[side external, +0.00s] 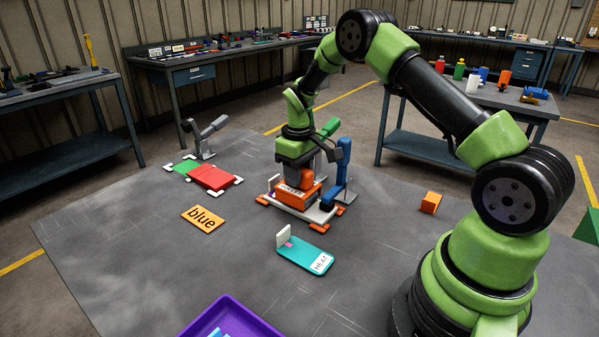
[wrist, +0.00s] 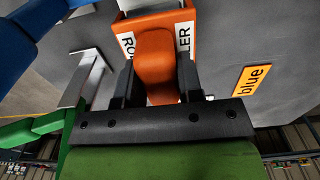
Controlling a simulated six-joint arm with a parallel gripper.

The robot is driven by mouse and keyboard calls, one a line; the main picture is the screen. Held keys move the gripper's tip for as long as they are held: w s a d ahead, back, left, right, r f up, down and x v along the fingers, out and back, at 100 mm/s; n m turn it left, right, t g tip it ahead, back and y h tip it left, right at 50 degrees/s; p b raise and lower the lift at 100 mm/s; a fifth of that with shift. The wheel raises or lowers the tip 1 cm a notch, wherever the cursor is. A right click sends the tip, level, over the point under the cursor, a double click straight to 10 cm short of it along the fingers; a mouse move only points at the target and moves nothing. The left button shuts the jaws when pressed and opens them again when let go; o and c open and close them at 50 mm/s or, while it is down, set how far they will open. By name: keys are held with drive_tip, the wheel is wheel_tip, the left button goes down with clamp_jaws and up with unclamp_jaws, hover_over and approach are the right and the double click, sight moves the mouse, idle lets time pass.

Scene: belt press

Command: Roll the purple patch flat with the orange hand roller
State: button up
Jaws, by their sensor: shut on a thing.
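The orange hand roller (side external: 297,193), a block lettered "ROLLER", sits low over a pale plate with orange corner feet (side external: 318,218) in the side view. It also shows in the wrist view (wrist: 155,22), where my gripper (wrist: 157,85) is shut on its rounded orange grip. My gripper (side external: 294,178) points down in the side view, with its fingers mostly hidden. I cannot tell whether the roller touches the plate. No purple patch can be made out in either view; the roller and gripper hide part of the plate.
A blue lever (side external: 343,163) and a green lever (side external: 329,128) stand close beside the gripper. A red plate (side external: 212,177), an orange "blue" card (side external: 202,218), a teal "HEAT" board (side external: 305,255), an orange cube (side external: 430,202) and a purple tray (side external: 203,317) lie around. Grey table between them is clear.

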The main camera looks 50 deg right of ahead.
drive_tip(key=shift+w, duration=0.45)
drive_tip(key=shift+w+f, duration=0.1)
drive_tip(key=shift+w, duration=0.5)
drive_tip(key=shift+s, duration=0.55)
idle(0.8)
drive_tip(key=shift+w, duration=0.4)
